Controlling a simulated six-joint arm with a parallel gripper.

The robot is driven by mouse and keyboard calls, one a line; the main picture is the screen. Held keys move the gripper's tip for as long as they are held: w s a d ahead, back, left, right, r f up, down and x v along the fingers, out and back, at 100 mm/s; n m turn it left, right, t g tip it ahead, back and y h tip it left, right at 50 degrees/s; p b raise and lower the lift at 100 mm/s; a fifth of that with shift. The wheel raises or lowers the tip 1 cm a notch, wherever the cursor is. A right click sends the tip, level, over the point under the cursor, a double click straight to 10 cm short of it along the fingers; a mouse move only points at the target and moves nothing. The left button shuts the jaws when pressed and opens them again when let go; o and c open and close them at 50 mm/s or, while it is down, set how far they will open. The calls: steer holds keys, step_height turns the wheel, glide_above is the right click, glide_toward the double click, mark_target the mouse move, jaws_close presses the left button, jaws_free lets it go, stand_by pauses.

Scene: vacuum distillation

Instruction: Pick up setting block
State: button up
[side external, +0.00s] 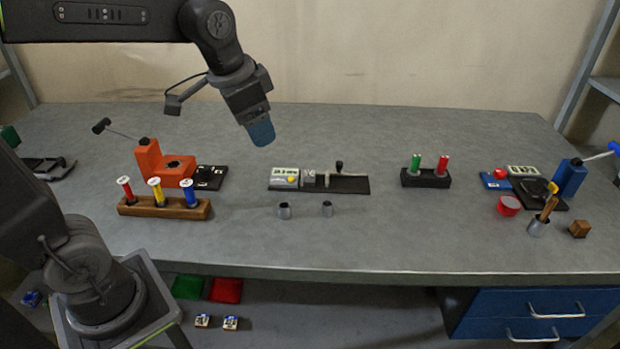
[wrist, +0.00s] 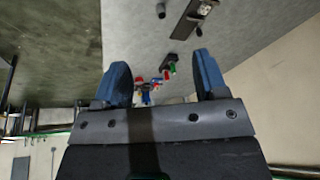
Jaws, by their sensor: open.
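My gripper (side external: 261,133) hangs open and empty in the air above the back left-middle of the bench. In the wrist view my gripper (wrist: 163,76) shows two blue fingers spread apart with nothing held. A small brown cube (side external: 580,229) sits on the bench at the far right, well away from my gripper; no label shows which thing is the setting block. A dark block (side external: 426,178) holding a green and a red piece stands right of centre. It seems to show small between the fingers in the wrist view (wrist: 170,68).
A gauge device (side external: 340,184) lies mid-bench, with two small metal cups in front. An orange stand (side external: 165,168) and a wooden rack (side external: 163,207) with three coloured vials stand at left.

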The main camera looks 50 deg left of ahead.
steer(key=w+a+f+m+g, duration=0.1)
steer(key=w+a+f+m, duration=0.1)
steer(key=w, duration=0.5)
steer(key=w+a+f+m+g, duration=0.1)
steer(key=w+a+f, duration=0.1)
steer(key=w, duration=0.4)
steer(key=m+g, duration=0.2)
steer(key=m, duration=0.1)
glide_above(314, 173)
steer(key=d, duration=0.1)
step_height(314, 173, down, 17)
steer(key=shift+s+r, duration=0.1)
steer(key=shift+r, duration=0.05)
steer(key=shift+a+f, duration=0.2)
steer(key=shift+f, duration=1.15)
steer(key=shift+a+f, duration=0.2)
steer(key=shift+f, duration=1.1)
steer(key=shift+c, duration=0.4)
steer(key=shift+r, duration=0.1)
steer(key=c, duration=1.1)
